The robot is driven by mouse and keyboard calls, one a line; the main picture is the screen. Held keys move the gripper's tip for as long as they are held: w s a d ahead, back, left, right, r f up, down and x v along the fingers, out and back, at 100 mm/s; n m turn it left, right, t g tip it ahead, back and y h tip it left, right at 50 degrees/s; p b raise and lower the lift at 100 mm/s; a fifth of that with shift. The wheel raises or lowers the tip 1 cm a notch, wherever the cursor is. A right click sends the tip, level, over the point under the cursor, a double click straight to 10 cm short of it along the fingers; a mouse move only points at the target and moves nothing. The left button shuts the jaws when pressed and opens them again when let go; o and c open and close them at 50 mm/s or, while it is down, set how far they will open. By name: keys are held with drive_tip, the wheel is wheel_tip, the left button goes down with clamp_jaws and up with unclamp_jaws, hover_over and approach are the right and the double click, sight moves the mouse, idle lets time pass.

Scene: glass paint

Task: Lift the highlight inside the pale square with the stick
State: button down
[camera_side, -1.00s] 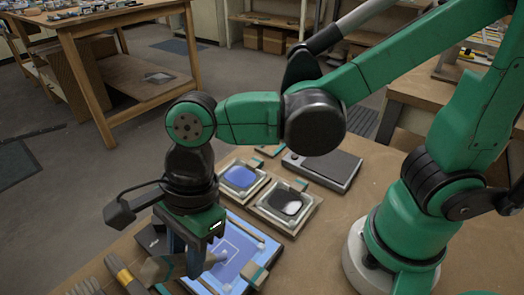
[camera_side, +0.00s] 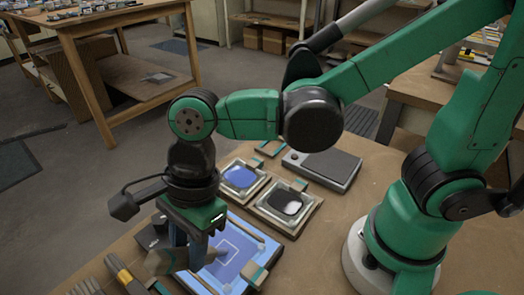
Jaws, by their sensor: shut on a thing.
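A thin pale square outline (camera_side: 236,246) shows on the blue. My gripper (camera_side: 188,255) points down over the left part of the panel and is shut on the stick (camera_side: 165,262), a thick grey-brown tool. The stick lies nearly sideways, its narrow end toward the square's left side. I cannot tell whether that end touches the glass. The fingers and stick hide part of the panel's left side. I cannot make out the highlight within the square.
Two small trays stand behind the panel, one with a blue pad (camera_side: 239,177) and one with a black and white pad (camera_side: 286,202). A flat grey device (camera_side: 322,167) lies behind them. Brushes (camera_side: 122,270) lie at the front left.

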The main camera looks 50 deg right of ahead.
drive_tip(key=shift+w+a, duration=0.1)
drive_tip(key=shift+a, duration=0.2)
drive_tip(key=shift+w+d, duration=0.2)
drive_tip(key=shift+d, duration=0.25)
drive_tip(key=shift+w+d, duration=0.2)
drive_tip(key=shift+d, duration=0.25)
drive_tip(key=shift+a, duration=0.1)
drive_tip(key=shift+a+f, duration=0.15)
drive_tip(key=shift+a, duration=0.7)
drive_tip(key=shift+r, duration=2.55)
